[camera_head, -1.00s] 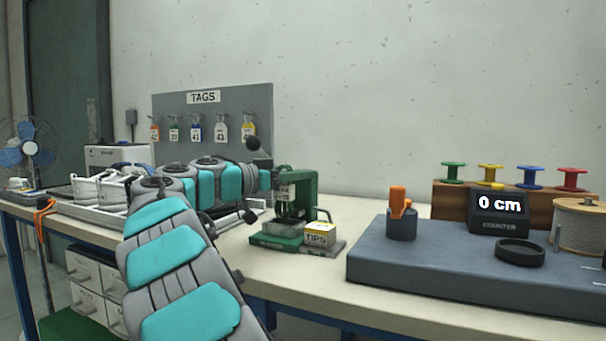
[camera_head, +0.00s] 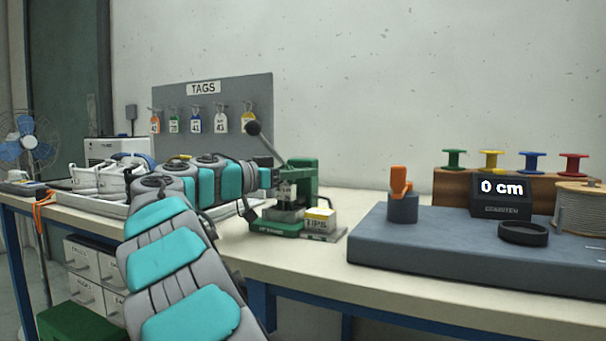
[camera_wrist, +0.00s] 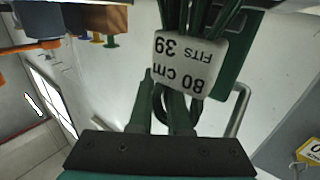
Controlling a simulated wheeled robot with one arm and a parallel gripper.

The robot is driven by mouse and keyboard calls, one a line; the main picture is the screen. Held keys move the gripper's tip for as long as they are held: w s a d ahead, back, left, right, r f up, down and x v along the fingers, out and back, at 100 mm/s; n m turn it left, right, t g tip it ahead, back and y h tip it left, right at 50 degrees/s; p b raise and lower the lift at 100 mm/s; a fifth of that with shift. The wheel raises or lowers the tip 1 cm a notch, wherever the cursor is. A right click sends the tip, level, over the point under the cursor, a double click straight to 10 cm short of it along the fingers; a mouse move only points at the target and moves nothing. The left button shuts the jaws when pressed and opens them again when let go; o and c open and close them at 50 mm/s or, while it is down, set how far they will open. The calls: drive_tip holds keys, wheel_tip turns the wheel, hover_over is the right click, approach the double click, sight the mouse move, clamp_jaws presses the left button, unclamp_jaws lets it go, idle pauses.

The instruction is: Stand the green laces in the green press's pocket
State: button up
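The green press (camera_head: 304,178) stands on the bench just right of my arm's end, its black-knobbed lever (camera_head: 253,128) raised. In the wrist view the green laces (camera_wrist: 201,14) are a bundle wrapped by a white band (camera_wrist: 188,62) reading "80 cm FITS 39", upside down in the picture. My gripper (camera_wrist: 162,88) has its fingers close together around the dark loops below the band. Part of the green press (camera_wrist: 238,72) shows right beside the bundle. The head view hides my fingertips and the laces behind my arm and the press. I cannot see the pocket.
A small TIPS box (camera_head: 320,219) sits at the press's right front. A grey platform (camera_head: 440,250) with an orange clamp (camera_head: 401,180), a 0 cm counter (camera_head: 502,190) and a wire spool stands right. White shoe frames and a TAGS board (camera_head: 205,88) are left and behind.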

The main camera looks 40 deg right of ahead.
drive_tip(key=o, duration=0.4)
drive_tip(key=a, duration=0.2)
drive_tip(key=w+a, duration=0.1)
drive_tip(key=a, duration=0.4)
drive_tip(key=shift+w+a, duration=0.25)
drive_tip(key=shift+a, duration=0.1)
drive_tip(key=shift+a, duration=0.1)
